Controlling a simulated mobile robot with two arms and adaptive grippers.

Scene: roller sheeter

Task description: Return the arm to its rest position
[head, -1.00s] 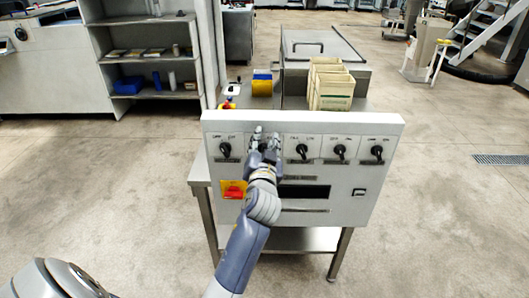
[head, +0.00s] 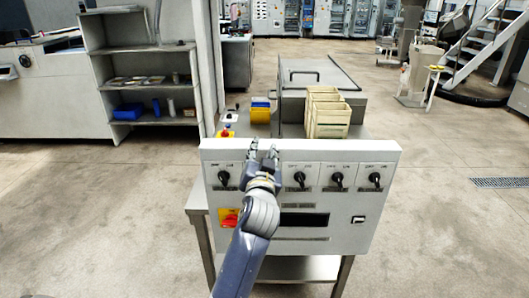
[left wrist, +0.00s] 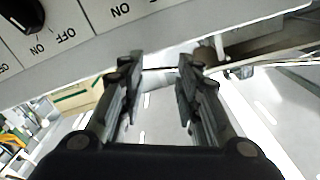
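My left gripper (head: 263,149) is in front of the top of the grey control panel (head: 345,222), with its fingertips near the panel's top edge. Its two fingers are apart with nothing between them, as the left wrist view (left wrist: 157,68) shows. The gripper and wrist hide the second knob position on the panel. Other black knobs show, one at the left (head: 224,180) and several to the right (head: 336,181). A knob with ON and OFF labels shows upside down in the left wrist view (left wrist: 24,16). My right gripper is not in view.
A red and yellow switch (head: 229,217) sits low left on the panel. Behind the panel are a red emergency button (head: 226,131), a yellow-blue block (head: 260,111) and beige boxes (head: 329,118). A grey shelf (head: 150,80) stands back left. Floor is clear on both sides.

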